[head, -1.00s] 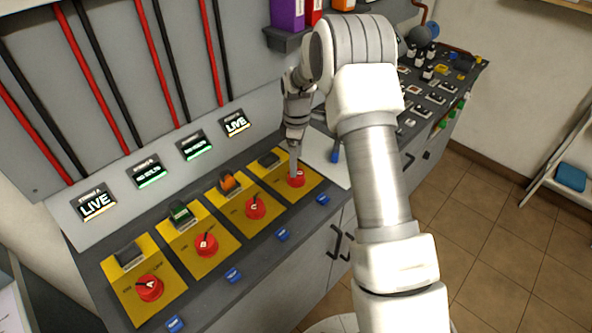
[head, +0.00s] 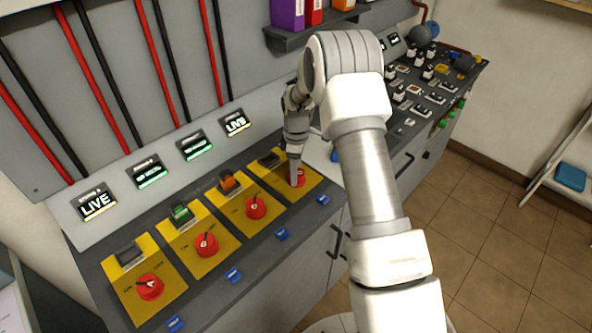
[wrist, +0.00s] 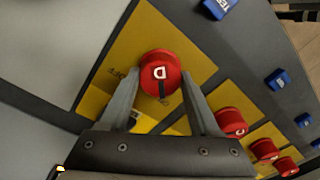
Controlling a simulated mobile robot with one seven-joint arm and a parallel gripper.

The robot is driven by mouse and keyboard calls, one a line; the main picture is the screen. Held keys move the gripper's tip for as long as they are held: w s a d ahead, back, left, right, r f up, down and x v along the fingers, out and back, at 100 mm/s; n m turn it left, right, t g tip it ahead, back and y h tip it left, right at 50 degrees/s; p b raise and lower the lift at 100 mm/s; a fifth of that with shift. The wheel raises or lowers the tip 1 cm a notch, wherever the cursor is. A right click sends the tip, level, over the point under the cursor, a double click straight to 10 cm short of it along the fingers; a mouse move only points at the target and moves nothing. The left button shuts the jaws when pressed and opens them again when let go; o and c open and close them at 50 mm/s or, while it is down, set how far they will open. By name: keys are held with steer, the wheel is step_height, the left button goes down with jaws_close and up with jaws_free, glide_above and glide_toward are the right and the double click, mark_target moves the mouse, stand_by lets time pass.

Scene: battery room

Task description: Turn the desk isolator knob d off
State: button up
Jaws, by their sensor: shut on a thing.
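The red isolator knob d (head: 302,178) sits on the rightmost yellow plate (head: 312,190) of the grey desk. In the wrist view the knob (wrist: 160,72) shows a white letter D and a black pointer line toward the lower part of the picture. My gripper (head: 295,180) reaches down onto it from above. In the wrist view its two fingers (wrist: 160,88) lie on either side of the knob and are shut on it. In the head view the finger hides part of the knob. The display above, at the right (head: 235,123), reads LIVE.
Other red knobs (head: 255,207), (head: 206,245) and (head: 150,287) stand in a row to the left. Blue tags (head: 323,200) lie along the desk's front edge. A shelf with binders (head: 288,15) hangs behind my arm. A control panel (head: 430,90) lies to the right.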

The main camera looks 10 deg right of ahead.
steer(key=c, duration=0.4)
steer(key=shift+m, duration=0.3)
steer(key=m+b, duration=0.2)
steer(key=shift+m, duration=0.4)
steer(key=m+b, duration=0.1)
steer(key=m, duration=0.3)
steer(key=shift+m, duration=0.3)
steer(key=m+b, duration=0.1)
steer(key=m, duration=0.4)
steer(key=shift+d+m+t+b, duration=0.1)
steer(key=shift+m+t+b, duration=0.25)
steer(key=shift+m, duration=2.05)
steer(key=o, duration=1.4)
steer(key=shift+c, duration=0.2)
